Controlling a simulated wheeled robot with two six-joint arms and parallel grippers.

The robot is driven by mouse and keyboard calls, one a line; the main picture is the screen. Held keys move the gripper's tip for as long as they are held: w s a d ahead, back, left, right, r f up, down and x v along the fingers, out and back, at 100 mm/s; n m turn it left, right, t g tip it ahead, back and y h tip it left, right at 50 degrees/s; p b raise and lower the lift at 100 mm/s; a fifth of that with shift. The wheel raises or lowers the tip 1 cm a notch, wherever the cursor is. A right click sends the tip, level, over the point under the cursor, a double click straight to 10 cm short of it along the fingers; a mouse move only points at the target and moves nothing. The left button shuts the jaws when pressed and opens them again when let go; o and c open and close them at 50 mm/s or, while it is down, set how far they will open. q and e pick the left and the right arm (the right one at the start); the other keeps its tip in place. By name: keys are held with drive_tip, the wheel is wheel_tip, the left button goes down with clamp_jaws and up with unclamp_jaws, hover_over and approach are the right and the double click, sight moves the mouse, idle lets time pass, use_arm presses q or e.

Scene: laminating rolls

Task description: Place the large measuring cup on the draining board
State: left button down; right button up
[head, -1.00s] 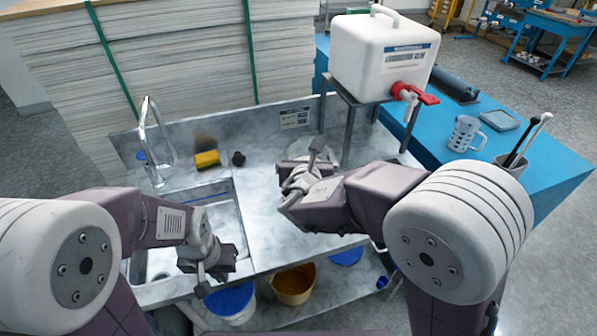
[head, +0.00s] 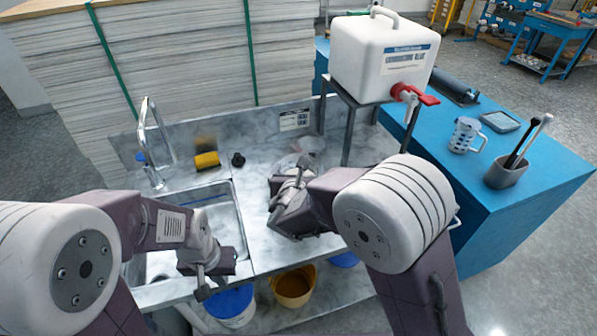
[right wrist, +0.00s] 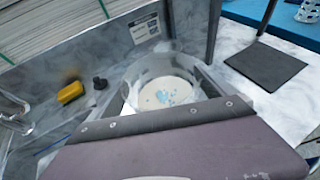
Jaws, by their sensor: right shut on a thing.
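A large clear, see-through measuring cup (right wrist: 165,82) shows in the right wrist view just beyond my right gripper, with a pale base and bluish flecks. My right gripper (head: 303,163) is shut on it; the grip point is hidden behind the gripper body. In the head view the cup is mostly hidden by my right gripper, over the draining board (head: 258,215) right of the sink. I cannot tell whether its base touches the board. My left gripper (head: 203,283) hangs empty at the sink's front edge; its jaw opening is unclear.
The sink (head: 215,215) with its tap (head: 153,150) is on the left. A yellow sponge (head: 207,160) and a dark knob-like item (head: 238,159) lie behind. A white canister (head: 385,60) on a stand is back right. A smaller jug (head: 466,135) stands on the blue table.

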drive_tip(key=o, duration=1.7)
drive_tip(key=shift+f, duration=0.1)
drive_tip(key=p+v, duration=0.1)
drive_tip(key=v, duration=1.1)
drive_tip(key=shift+r, duration=0.25)
